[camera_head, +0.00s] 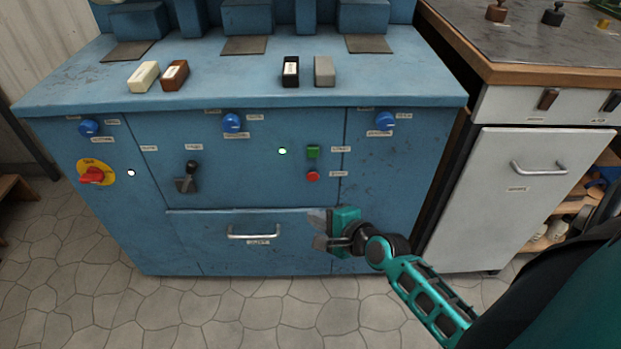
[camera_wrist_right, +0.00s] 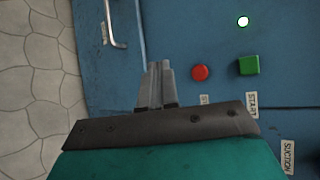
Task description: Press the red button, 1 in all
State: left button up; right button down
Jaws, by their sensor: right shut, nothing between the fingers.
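The red button (camera_head: 313,176) is a small round button on the front of the blue machine, just below the green square button (camera_head: 313,152). In the right wrist view the red button (camera_wrist_right: 200,72) lies just right of my fingertips, with the green button (camera_wrist_right: 249,65) further right. My right gripper (camera_head: 318,231) is shut and empty, below the red button in the head view, near the drawer's right end. Its closed fingers also show in the wrist view (camera_wrist_right: 157,70). I see no contact with the red button. My left gripper is not in view.
The blue machine (camera_head: 255,180) also carries a red rotary switch (camera_head: 93,175) on yellow, a black lever (camera_head: 190,174), blue knobs (camera_head: 232,122) and a lit lamp (camera_head: 282,151). A drawer handle (camera_head: 254,233) sticks out left of my right gripper. A white cabinet (camera_head: 500,190) stands to the right.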

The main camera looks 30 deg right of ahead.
aim_at(313, 176)
pick_arm(q)
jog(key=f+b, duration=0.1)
jog(key=b, duration=0.1)
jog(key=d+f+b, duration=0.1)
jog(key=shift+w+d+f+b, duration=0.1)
jog(key=shift+b, duration=0.3)
pick_arm(e)
jog(key=w+d, duration=0.4)
jog(key=w, duration=0.3)
jog(key=shift+w+d, duration=0.3)
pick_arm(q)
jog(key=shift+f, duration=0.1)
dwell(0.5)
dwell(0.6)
pick_arm(e)
jog(key=shift+w+d, duration=0.2)
jog(key=shift+w, duration=0.15)
